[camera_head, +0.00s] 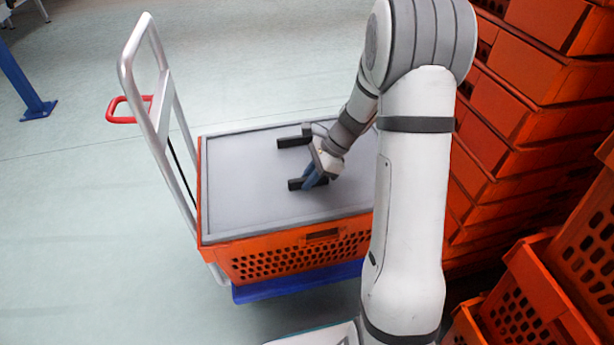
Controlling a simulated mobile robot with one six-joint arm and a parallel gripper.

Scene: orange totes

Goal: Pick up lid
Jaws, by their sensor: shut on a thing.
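The lid (245,180) is a flat grey panel with a darker rim. It lies level on top of an orange tote (300,255) with perforated sides and covers its opening. My gripper (287,163) is over the right part of the lid, reaching in from the right. Its two dark fingers stand apart, low at the lid's surface, and it is shut on the lid. The exact contact under the fingers is too small to make out. My arm hides the lid's right edge and near right corner.
The tote stands on a blue cart base (290,285) with a silver push handle (150,95) at the left. Stacked orange totes (510,150) rise close on the right, with more at the lower right. A blue post (25,85) stands at the far left. The floor at left is clear.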

